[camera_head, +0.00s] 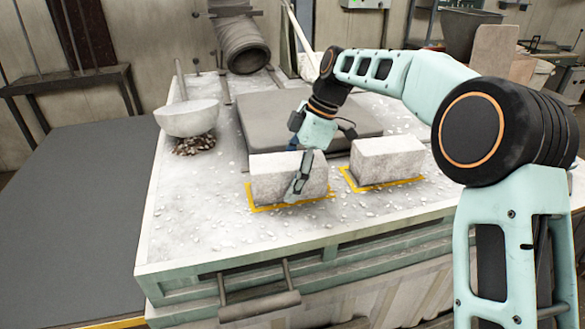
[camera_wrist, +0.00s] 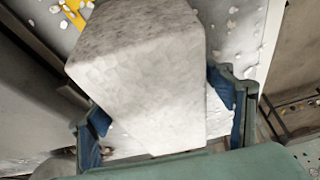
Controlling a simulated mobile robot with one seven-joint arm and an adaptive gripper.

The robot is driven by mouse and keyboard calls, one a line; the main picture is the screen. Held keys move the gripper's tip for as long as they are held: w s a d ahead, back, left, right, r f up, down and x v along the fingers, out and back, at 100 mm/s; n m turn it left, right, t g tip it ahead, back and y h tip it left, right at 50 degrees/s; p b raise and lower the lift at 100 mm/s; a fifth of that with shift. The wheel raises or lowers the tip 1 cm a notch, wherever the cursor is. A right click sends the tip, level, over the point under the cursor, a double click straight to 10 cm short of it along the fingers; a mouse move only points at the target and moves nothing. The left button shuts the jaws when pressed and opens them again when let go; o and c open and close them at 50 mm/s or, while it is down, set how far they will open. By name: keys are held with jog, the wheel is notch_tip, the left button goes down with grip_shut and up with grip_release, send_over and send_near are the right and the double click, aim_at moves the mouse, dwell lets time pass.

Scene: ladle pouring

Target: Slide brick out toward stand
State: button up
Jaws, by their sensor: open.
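Two pale grey bricks lie on yellow-outlined spots on the white-strewn table top, the left brick (camera_head: 268,180) and the right brick (camera_head: 388,161). My gripper (camera_head: 300,172) is lowered over the right part of the left brick. One finger shows in front of its near face; the other is hidden behind it. In the wrist view the brick (camera_wrist: 140,70) lies between the two spread fingers of my gripper (camera_wrist: 168,112). A gap shows beside the right finger; contact at the left one is unclear. I cannot tell which thing is the stand.
A grey slab (camera_head: 255,117) lies behind the bricks. A pale ladle-like bowl (camera_head: 188,120) sits above a heap of dark lumps (camera_head: 193,145) at the left. A metal drum (camera_head: 243,45) is at the back. The table's front left is free apart from scattered white bits.

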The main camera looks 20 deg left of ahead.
grip_shut()
dwell(0.7)
jog(key=shift+s+a, duration=0.1)
